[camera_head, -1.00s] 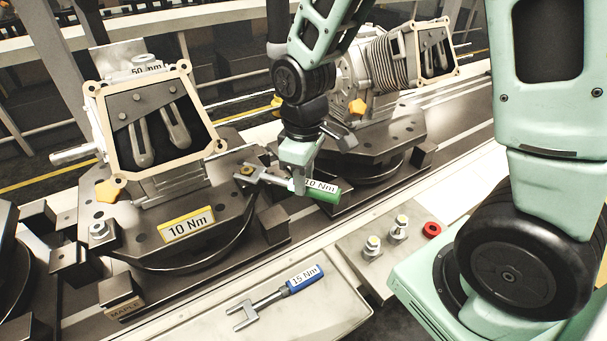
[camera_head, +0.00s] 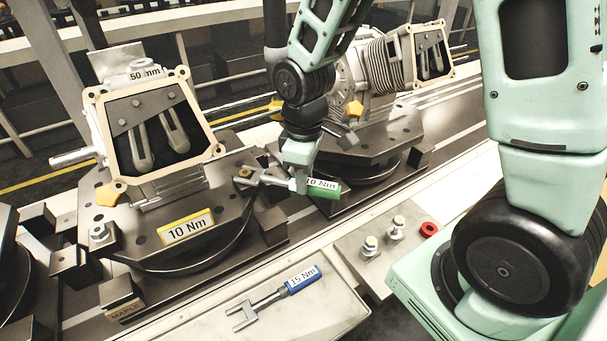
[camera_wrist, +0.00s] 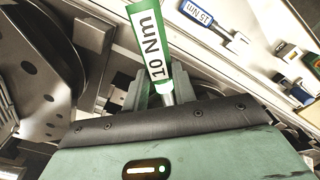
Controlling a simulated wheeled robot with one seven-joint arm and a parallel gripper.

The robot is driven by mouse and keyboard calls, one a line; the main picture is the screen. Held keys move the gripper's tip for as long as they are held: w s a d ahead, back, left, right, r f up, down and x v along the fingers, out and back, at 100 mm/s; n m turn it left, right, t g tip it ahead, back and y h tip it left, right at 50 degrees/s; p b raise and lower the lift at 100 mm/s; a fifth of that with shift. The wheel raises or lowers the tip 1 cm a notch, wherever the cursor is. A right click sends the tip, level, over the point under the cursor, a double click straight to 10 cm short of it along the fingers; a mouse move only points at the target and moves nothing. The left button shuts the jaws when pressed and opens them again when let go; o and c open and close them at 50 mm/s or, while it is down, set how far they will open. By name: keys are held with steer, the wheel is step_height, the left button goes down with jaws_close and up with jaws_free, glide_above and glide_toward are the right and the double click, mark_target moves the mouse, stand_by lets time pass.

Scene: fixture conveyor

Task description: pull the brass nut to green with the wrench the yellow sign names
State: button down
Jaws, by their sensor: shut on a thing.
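The yellow-framed sign (camera_head: 187,227) on the front of the near fixture reads 10 Nm. My gripper (camera_head: 299,181) is shut on the green 10 Nm wrench (camera_head: 326,190). The green handle sticks out to the right of the fingers, and the steel jaw end points left. That end is at the brass nut (camera_head: 245,171) on the right side of the fixture plate; how fully it is seated I cannot tell. In the wrist view the green handle (camera_wrist: 154,42) rises from between the fingers. No green signal shows at the nut.
A blue 15 Nm wrench (camera_head: 301,279) lies on the light bench (camera_head: 330,315) in front. Two studs (camera_head: 371,246) and a red ring (camera_head: 429,229) sit to its right. A second fixture (camera_head: 375,150) stands behind my gripper. Metal blocks line the near fixture's edge.

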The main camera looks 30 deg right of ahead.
steer(key=shift+w+d+r, duration=0.1)
steer(key=shift+w, duration=0.1)
steer(key=shift+w+d+n, duration=0.1)
steer(key=shift+w+n, duration=0.05)
steer(key=shift+n, duration=0.15)
steer(key=shift+p, duration=0.35)
steer(key=shift+w+d+n, duration=0.2)
steer(key=shift+n, duration=0.1)
steer(key=shift+w+d+p, duration=0.2)
steer(key=shift+p, duration=0.2)
steer(key=shift+r, duration=0.15)
stand_by(0.4)
steer(key=shift+r+p, duration=0.65)
steer(key=shift+p, duration=0.25)
